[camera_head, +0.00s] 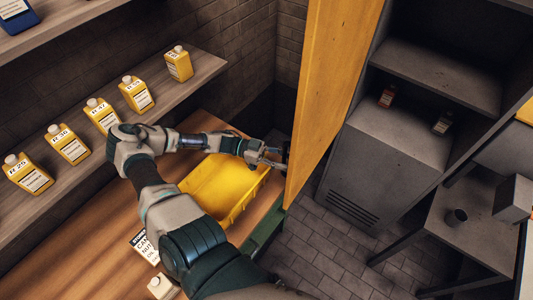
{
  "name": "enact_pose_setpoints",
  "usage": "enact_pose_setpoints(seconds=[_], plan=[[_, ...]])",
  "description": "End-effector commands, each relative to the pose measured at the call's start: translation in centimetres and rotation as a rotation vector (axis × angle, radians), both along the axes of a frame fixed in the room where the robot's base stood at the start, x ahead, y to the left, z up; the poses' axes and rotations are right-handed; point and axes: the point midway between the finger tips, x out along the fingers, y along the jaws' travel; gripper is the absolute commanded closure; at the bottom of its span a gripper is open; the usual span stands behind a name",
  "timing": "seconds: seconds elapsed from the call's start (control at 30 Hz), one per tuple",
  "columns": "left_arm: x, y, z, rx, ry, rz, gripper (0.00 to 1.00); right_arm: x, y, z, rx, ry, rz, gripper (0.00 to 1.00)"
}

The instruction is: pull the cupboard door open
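The yellow cupboard door (335,80) stands swung open, seen at a steep angle. The grey cupboard (395,140) to its right shows its inside. A dark handle (287,153) is on the door's left face near its lower edge. My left gripper (272,156) is at that handle, with its arm reaching up from the bottom and bending right over the bench. The fingers are small and dark here, so I cannot tell if they are closed on the handle. My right gripper is not in view.
A yellow bin (218,188) sits on the wooden bench (105,250) under my forearm. Several yellow bottles (100,115) line the shelf at left. Two small bottles stand inside the cupboard. Tiled floor (320,245) lies clear below the door.

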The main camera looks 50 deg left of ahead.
Motion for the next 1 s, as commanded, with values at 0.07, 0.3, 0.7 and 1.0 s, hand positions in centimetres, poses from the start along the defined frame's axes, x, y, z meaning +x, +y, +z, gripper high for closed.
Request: enact_pose_setpoints(seconds=[0.07,0.3,0.7,1.0], plan=[[-0.3,0.4,-0.1,0.004,0.008,-0.004,0.59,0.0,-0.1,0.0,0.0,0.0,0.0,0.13],[-0.7,1.7,-0.1,0.004,0.003,0.001,0.59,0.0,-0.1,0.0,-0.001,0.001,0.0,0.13],[-2.8,6.4,-0.1,0.003,-0.003,0.006,0.59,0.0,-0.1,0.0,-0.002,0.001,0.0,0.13],[-4.7,10.2,-0.2,0.0,-0.001,0.005,0.59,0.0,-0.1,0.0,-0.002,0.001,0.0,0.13]])
